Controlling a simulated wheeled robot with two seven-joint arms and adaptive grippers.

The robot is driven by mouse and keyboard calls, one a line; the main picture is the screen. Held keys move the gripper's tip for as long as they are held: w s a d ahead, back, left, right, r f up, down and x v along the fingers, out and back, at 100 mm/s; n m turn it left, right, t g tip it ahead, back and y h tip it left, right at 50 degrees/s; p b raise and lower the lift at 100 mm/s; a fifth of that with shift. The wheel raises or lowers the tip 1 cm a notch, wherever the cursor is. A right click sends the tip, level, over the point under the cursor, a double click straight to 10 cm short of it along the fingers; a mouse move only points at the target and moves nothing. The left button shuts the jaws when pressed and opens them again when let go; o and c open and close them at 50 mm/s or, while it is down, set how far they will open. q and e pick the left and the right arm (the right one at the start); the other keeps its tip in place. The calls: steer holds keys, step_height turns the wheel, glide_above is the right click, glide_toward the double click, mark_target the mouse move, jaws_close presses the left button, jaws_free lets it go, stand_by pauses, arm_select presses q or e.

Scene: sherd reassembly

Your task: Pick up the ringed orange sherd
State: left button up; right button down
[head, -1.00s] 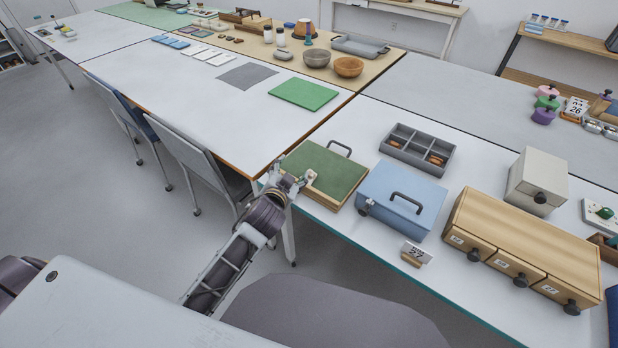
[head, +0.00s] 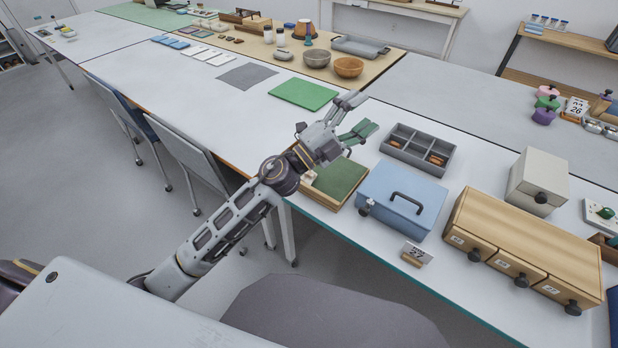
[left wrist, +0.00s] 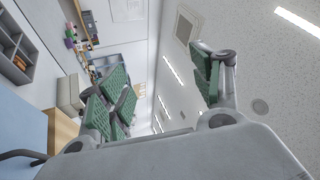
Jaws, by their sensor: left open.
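Orange-brown pieces (head: 436,160) lie in the compartments of a grey divided tray (head: 413,148) on the near table. They are small, and I cannot tell whether one of them is the ringed orange sherd; no ring shows clearly. My left gripper (head: 357,115) is open and empty, raised above the green-topped box, to the left of the tray. In the left wrist view its green-padded fingers (left wrist: 160,85) are spread wide with nothing between them. The tray (left wrist: 14,58) shows there at the left edge. My right gripper is in neither view.
The green-topped box (head: 341,178), a blue box with a black handle (head: 402,199), a wooden drawer unit (head: 525,246) and a white box (head: 538,180) stand around the tray. A date block (head: 415,254) stands near the front edge.

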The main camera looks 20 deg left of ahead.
mark_target(305, 180)
arm_select(q)
steer(key=s+d+f+m+g+h, duration=0.1)
steer(key=s+d+m+g+h, duration=0.25)
steer(key=d+m+g, duration=0.45)
step_height(305, 180, down, 8)
steer(key=s+a+m+g+y, duration=0.2)
steer(key=m+g+y, duration=0.35)
steer(key=m, duration=0.25)
steer(key=w+a+f+y, duration=0.3)
steer(key=a+y, duration=0.3)
steer(key=a, duration=0.4)
steer(key=w+a+f+y, duration=0.3)
steer(key=a+y, duration=0.3)
steer(key=a, duration=0.4)
steer(key=shift+a+n+y, duration=0.3)
steer(key=shift+a, duration=0.1)
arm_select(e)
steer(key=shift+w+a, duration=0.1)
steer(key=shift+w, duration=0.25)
arm_select(q)
steer(key=shift+w, duration=0.1)
